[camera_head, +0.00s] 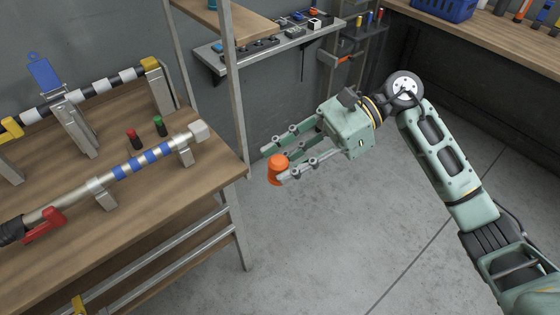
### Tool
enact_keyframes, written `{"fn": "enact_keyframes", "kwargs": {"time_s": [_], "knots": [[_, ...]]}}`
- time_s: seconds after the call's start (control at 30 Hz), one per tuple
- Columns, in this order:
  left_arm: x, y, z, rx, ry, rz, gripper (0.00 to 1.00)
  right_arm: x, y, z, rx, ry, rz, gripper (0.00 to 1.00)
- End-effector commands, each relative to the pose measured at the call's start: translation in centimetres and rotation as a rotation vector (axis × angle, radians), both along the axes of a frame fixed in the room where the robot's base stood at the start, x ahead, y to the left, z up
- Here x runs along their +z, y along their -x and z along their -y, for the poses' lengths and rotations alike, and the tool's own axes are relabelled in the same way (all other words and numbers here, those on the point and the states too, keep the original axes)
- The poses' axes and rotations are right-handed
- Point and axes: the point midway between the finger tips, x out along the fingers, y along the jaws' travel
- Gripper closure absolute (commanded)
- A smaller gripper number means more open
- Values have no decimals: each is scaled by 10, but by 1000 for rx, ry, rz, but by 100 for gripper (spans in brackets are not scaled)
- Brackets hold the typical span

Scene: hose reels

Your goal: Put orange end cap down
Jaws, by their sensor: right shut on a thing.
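The orange end cap (276,170) is a small rounded cylinder at the fingertips of my right gripper (276,163). The gripper is shut on it and holds it in the air over the floor, just right of the wooden workbench (190,190). The far side of the cap is hidden. My left gripper is not in view.
On the workbench lie a silver and blue pipe (140,161) on brackets, a black and white striped bar (90,92), a red cap (133,139) and a green cap (158,126). A metal post (232,80) stands at the bench's right edge. A shelf (270,50) is behind.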

Motion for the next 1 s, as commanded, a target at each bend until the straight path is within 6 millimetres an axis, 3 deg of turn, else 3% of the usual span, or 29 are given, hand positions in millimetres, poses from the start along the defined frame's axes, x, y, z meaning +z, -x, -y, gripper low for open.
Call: {"fn": "enact_keyframes", "kwargs": {"time_s": [0.63,0.83,1.0], "knots": [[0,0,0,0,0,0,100,69,43,58,-493,5,2,93],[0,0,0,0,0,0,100,78,47,62,-554,1,-1,93],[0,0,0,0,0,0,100,80,38,51,-600,0,2,93]]}}
